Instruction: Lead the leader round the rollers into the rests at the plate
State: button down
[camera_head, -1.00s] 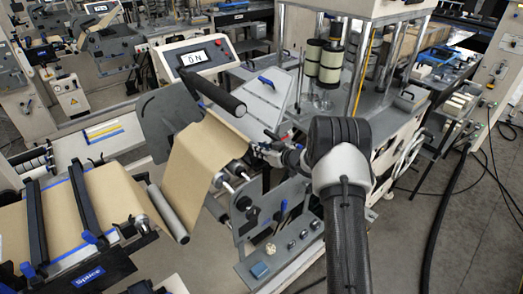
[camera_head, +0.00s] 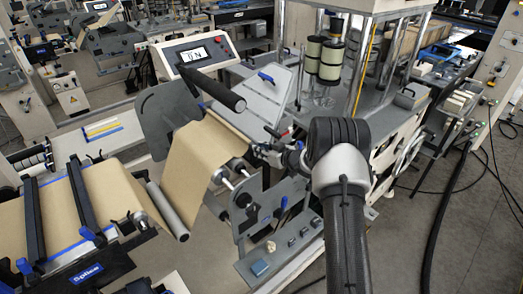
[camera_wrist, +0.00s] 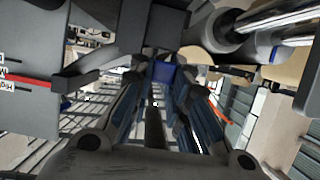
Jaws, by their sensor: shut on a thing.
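The tan kraft web (camera_head: 195,160) hangs in a sloping sheet from under the dark upper roller (camera_head: 220,92) to the grey lower roller (camera_head: 168,208). I cannot tell whether this piece belongs to the leader. The rests are not clearly visible.
A splice table (camera_head: 95,280) with two dark bars across the kraft stands at lower left. A display box (camera_head: 192,58) is behind the upper roller. The machine frame with stacked cylinders (camera_head: 330,62) rises behind my arm.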

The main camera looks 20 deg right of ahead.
jog(key=shift+f, duration=0.45)
jog(key=shift+f+b, duration=0.3)
jog(key=shift+b, duration=0.15)
jog(key=c, duration=1.4)
grip_release()
jog(key=shift+c, duration=0.2)
jog(key=v, duration=1.2)
notch_tip(320, 180, up, 8)
jog(key=m+h+b, duration=0.1)
jog(key=h+b, duration=0.2)
jog(key=h, duration=0.1)
jog(key=s+a+r+m+g+h+b, duration=0.2)
jog(key=s+a+r+g+h, duration=0.15)
jog(key=s+r, duration=0.4)
jog(key=s+a+f+g+y+b, duration=0.1)
jog(key=s+a, duration=0.4)
jog(key=s, duration=0.5)
jog(key=s+a+f+g+y+b, duration=0.1)
jog(key=s+a, duration=0.4)
jog(key=s, duration=0.6)
jog(key=s+a+f+g+y+b, duration=0.1)
jog(key=s+a+f+g+b, duration=0.2)
jog(key=s, duration=0.7)
notch_tip(320, 180, down, 2)
jog(key=a, duration=0.3)
jog(key=shift+s+m, duration=0.3)
jog(key=shift+s, duration=0.1)
